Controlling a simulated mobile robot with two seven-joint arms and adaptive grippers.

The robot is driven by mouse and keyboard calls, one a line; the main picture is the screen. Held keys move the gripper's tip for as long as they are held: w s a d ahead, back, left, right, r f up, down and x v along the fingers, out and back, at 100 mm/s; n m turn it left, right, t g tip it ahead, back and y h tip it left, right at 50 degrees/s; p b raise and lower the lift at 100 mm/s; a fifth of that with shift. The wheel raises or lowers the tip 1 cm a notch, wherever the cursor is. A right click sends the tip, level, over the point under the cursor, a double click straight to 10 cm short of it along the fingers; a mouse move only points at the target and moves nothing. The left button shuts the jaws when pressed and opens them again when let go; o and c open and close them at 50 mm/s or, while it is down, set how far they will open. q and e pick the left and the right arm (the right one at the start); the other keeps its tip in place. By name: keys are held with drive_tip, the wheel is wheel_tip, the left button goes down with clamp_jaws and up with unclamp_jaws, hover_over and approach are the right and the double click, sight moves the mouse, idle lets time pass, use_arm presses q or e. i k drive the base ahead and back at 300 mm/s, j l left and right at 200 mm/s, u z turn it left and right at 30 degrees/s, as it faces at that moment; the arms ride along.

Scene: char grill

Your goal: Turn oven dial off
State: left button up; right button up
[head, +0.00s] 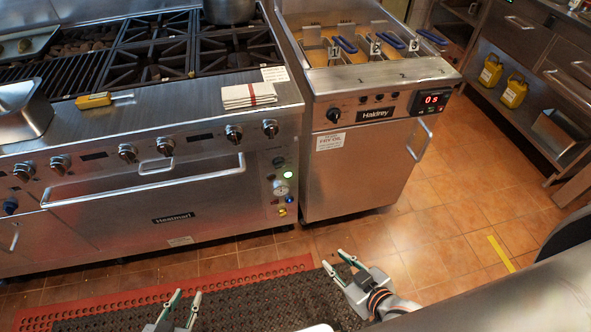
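The steel oven range (150,195) stands at the left with a row of several dark round knobs along its front. One front knob (270,128) is near the range's right end. A small control panel right of the oven door has a lit green lamp (289,174) and a pale round dial (283,191); its setting is too small to read. My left gripper (184,301) is at the bottom edge, fingers apart, empty. My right gripper (337,264) is low in the middle, fingers apart, empty. Both are well short of the range, touching no dial.
A folded towel (248,95) and a yellow-handled tool (95,100) lie on the range's ledge.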

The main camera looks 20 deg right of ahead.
sight(279, 163)
drive_tip(key=l, duration=0.6)
drive_tip(key=k+l, duration=0.15)
drive_tip(key=l, duration=1.05)
